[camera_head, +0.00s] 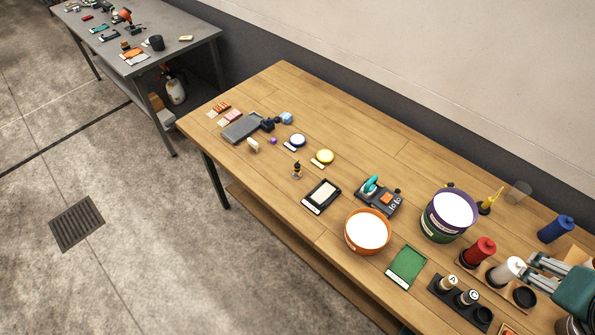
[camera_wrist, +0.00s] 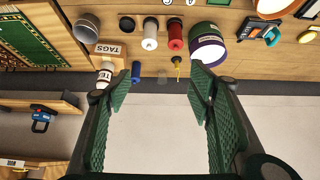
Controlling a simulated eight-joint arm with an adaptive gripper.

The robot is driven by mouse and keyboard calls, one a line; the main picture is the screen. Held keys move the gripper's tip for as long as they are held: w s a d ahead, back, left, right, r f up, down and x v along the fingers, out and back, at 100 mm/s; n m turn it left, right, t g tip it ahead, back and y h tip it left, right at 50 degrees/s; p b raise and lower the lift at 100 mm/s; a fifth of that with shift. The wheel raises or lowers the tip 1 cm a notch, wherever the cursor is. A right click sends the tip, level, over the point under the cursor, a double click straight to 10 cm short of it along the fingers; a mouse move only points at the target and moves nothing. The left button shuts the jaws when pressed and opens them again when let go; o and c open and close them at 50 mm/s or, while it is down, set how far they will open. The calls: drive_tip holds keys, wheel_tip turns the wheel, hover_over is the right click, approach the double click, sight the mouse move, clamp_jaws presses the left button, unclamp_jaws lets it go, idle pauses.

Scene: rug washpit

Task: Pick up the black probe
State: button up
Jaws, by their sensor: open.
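I cannot single out the black probe for certain. Small dark items show in the head view: a black block (camera_head: 268,125) by the grey slab and a little dark upright piece (camera_head: 297,171) mid-table. A dark meter-like device (camera_head: 378,197) with teal and orange parts lies farther right. My gripper (camera_wrist: 162,84) shows in the wrist view with its two green-padded fingers spread apart and nothing between them. The pale wall lies beyond the fingers, and the table items stand upside down in the upper part of that view.
The wooden table (camera_head: 345,115) holds an orange bucket (camera_head: 368,232), a purple-rimmed bucket (camera_head: 448,215), a yellow pointed tool (camera_head: 490,200), a red spool (camera_head: 479,250), and a blue spool (camera_head: 555,229). The right end is crowded; the back middle is bare. A grey table (camera_head: 195,36) stands upper left.

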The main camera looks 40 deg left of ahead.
drive_tip(key=shift+c, duration=0.3)
drive_tip(key=c, duration=0.6)
drive_tip(key=shift+c, duration=0.2)
